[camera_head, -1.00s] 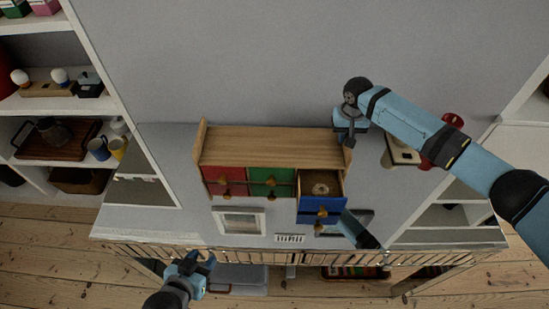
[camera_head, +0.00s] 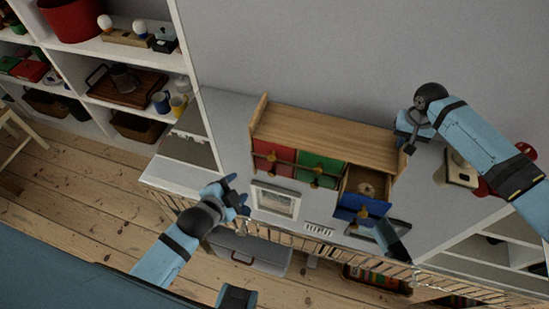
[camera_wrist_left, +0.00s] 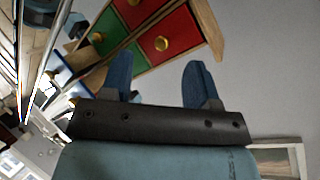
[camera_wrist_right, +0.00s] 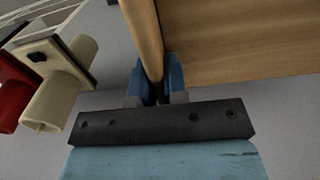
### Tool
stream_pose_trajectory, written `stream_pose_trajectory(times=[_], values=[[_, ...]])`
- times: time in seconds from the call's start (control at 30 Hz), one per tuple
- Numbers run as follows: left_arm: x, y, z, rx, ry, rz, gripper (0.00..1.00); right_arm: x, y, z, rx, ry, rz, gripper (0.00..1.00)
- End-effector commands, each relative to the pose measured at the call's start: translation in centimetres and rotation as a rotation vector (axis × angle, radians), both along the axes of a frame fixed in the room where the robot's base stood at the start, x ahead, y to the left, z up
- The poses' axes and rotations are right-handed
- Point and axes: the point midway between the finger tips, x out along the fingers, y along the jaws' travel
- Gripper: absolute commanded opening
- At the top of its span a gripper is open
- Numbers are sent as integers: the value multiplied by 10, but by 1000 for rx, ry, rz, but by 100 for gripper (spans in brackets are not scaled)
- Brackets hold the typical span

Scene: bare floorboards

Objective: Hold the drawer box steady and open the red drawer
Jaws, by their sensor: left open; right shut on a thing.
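The wooden drawer box (camera_head: 330,133) stands on the grey counter against the wall. Its red drawer (camera_head: 272,162) is at the left of the front and looks closed. The blue drawer (camera_head: 362,205) at the right is pulled out, with a brown round thing (camera_head: 366,189) inside. My left gripper (camera_head: 234,188) is open and empty, left of the red drawer and apart from it. My right gripper (camera_wrist_right: 157,86) is shut on the box's right side panel (camera_wrist_right: 146,38).
A framed picture (camera_head: 275,201) lies on the counter in front of the red drawer. A cream and red object (camera_head: 461,171) is right of the box. A slatted rail (camera_head: 300,243) runs along the counter's front edge. Shelves stand at the left.

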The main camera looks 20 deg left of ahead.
Motion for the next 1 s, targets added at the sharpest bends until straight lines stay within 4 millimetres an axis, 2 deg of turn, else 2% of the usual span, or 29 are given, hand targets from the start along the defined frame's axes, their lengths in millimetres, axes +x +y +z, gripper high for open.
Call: stream_pose_trajectory(times=[0.1, 0.4, 0.6, 0.8, 1.0], values=[[8, -7, 6, 325, -68, -151, 55, 0, 0, -1, -1, 2, 1, 0], [12, -30, 16, 1181, -217, -535, 55, 0, 0, -1, -1, 1, 1, 0], [13, -40, 23, 1631, -282, -717, 55, 0, 0, -1, -1, 1, 1, 0], [14, -46, 27, 1849, -308, -800, 55, 0, 0, -1, -1, 1, 1, 0], [31, -48, 22, 1884, -310, -811, 55, 0, 0, -1, 0, 1, 1, 0]])
